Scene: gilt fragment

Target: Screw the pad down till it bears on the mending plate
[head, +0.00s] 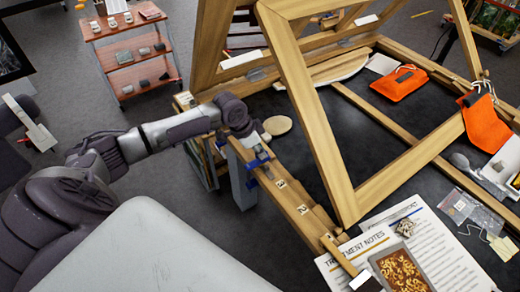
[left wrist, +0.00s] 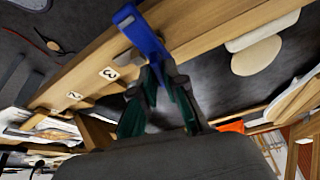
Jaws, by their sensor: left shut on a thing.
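A blue clamp (head: 262,161) sits on the wooden front rail (head: 290,195) of the large frame, left of the tilted wooden frame. It shows larger in the left wrist view (left wrist: 143,33), lying across the rail. My left gripper (head: 254,150) is at the clamp. In the left wrist view its dark green fingers (left wrist: 160,80) close together at the clamp's lower end, shut on part of it. The gripped part is mostly hidden between the fingers. I cannot make out the pad or the mending plate, nor whether they touch. My right gripper is not in view.
The tilted wooden frame (head: 330,140) rises close right of the clamp. Number tags (head: 281,184) mark the rail. Printed notes (head: 415,235) lie near its right end. A round pale disc (head: 277,125) lies behind the clamp.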

